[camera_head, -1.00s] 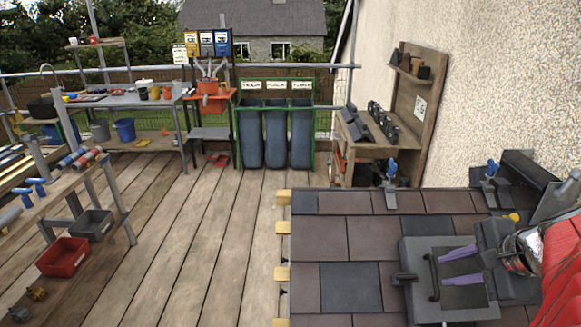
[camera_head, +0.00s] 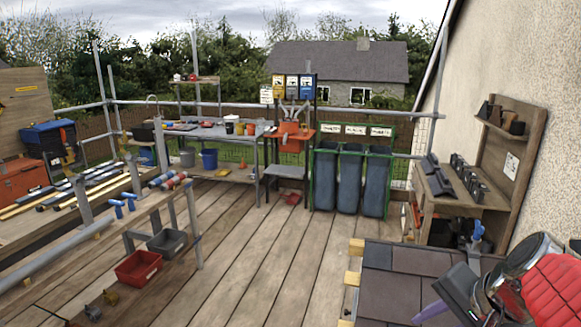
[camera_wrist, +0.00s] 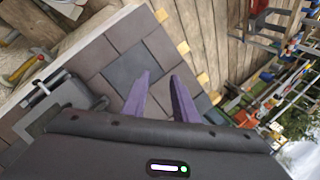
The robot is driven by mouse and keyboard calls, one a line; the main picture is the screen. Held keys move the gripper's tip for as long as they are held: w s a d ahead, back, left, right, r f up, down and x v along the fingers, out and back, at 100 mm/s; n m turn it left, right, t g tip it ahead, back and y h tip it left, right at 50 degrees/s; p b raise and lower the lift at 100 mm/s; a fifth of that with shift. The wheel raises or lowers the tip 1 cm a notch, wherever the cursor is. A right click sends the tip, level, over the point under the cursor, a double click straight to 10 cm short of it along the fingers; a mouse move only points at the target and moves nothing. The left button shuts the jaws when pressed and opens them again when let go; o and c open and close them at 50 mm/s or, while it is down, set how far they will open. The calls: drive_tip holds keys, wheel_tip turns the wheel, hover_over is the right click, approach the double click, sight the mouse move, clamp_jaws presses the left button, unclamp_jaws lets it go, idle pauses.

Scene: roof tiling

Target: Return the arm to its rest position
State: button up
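My gripper (camera_wrist: 160,80) shows in the wrist view as two purple fingers standing apart with nothing between them. In the head view my gripper (camera_head: 425,314) is at the lower right, its purple fingertip over the tiled roof (camera_head: 391,295). The red and silver links of my arm are folded up beside it at the right edge. In the wrist view the roof tiles (camera_wrist: 133,68) lie beyond the fingers, apart from them.
A wooden shelf bench (camera_head: 462,205) stands behind the roof on the right. Blue bins in a green frame (camera_head: 352,180) stand further back. A red crate (camera_head: 138,268) sits at the left. The plank deck (camera_head: 255,265) between is clear.

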drive_tip(key=s+a+f+n+h, duration=0.2)
drive_tip(key=s+a+n, duration=0.6)
drive_tip(key=a+n, duration=0.2)
drive_tip(key=shift+f+n, duration=0.15)
drive_tip(key=shift+n, duration=0.35)
drive_tip(key=shift+s, duration=0.1)
idle(0.9)
